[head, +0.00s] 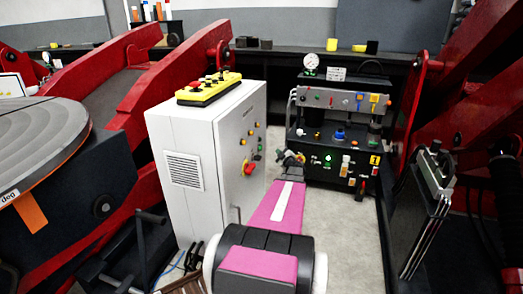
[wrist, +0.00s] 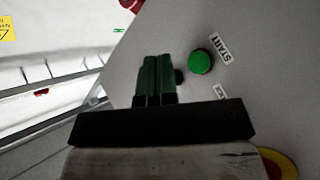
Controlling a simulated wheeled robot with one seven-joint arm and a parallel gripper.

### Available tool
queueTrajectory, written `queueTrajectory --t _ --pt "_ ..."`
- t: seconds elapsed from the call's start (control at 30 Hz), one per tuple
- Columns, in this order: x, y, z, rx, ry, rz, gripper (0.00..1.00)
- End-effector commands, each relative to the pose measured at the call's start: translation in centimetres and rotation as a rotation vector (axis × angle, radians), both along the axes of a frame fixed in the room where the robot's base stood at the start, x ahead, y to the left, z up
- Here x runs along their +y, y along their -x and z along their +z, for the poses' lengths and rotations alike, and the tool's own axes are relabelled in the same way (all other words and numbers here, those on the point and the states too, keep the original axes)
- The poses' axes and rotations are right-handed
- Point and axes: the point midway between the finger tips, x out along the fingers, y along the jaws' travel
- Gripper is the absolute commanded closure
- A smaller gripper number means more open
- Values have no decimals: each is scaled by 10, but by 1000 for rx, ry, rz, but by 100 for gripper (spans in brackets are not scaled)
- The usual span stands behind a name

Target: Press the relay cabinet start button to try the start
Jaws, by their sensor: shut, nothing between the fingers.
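The relay cabinet (head: 180,125) is a pale grey box left of centre in the head view, with small buttons and a red rotary handle (head: 250,169) on its front. In the wrist view the round green start button (wrist: 201,62) sits on the grey panel beside a white START label (wrist: 220,47). My gripper (wrist: 154,60) has its green fingers together and empty, to the left of the button in the picture. Whether the tips touch the panel is unclear. In the head view my gripper (head: 290,158) is in front of the cabinet's right side, small and partly hidden by my arm.
A yellow control pendant (head: 208,88) lies on the cabinet top. A dark bench unit with a gauge (head: 310,62) and coloured valves stands behind to the right. Red positioner arms flank both sides. In the wrist view a red-and-yellow control (wrist: 281,165) is at lower right.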

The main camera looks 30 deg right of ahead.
Motion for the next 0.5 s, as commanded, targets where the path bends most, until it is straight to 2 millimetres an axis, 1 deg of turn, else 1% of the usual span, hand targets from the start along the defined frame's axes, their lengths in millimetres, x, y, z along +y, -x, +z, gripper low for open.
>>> queueTrajectory --t 0.03,0.2,0.5 --pt "5 -7 0 0 -1 1 100" --pt "19 -23 0 0 -1 1 100" --pt "35 -44 0 -1 -1 1 100"
